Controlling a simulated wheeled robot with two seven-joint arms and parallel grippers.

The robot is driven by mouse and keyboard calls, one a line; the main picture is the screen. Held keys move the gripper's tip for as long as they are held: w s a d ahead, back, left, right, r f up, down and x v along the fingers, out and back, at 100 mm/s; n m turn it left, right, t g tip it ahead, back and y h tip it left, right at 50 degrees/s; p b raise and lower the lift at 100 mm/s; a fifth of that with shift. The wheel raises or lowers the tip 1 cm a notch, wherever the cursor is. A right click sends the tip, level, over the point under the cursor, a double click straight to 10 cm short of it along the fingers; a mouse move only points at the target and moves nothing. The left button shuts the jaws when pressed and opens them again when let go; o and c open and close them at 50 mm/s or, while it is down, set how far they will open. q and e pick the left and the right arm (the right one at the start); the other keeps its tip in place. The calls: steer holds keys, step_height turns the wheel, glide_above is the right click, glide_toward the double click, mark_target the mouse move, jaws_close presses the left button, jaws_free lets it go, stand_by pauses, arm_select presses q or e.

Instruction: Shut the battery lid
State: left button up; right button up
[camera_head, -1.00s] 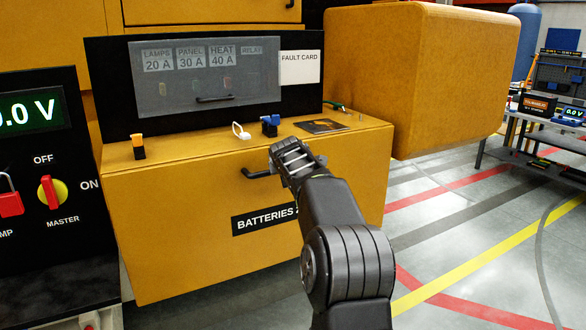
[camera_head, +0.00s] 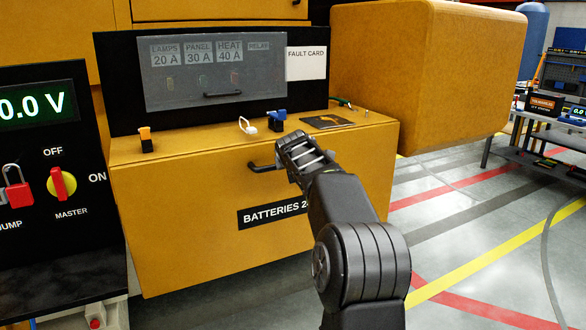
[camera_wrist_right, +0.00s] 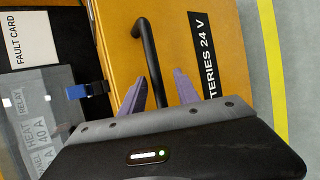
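The yellow battery lid (camera_head: 190,220) is the large front panel of the battery box, labelled BATTERIES 24 V. It also fills much of the right wrist view (camera_wrist_right: 205,25). Its black bar handle (camera_head: 262,167) sticks out near the top middle. My right gripper (camera_head: 305,150) is at the handle's right part and hides it in the head view. In the right wrist view the handle (camera_wrist_right: 146,45) runs down between my two open fingers, and I cannot tell whether they touch it. The lid's top edge looks close to the box top; any gap is unclear. My left gripper is not in view.
A large yellow block (camera_head: 420,80) juts out above right. The master switch panel (camera_head: 45,160) is left.

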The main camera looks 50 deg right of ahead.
steer(key=b+v, duration=0.2)
steer(key=v, duration=0.4)
steer(key=shift+a, duration=0.15)
steer(key=shift+s+f, duration=0.1)
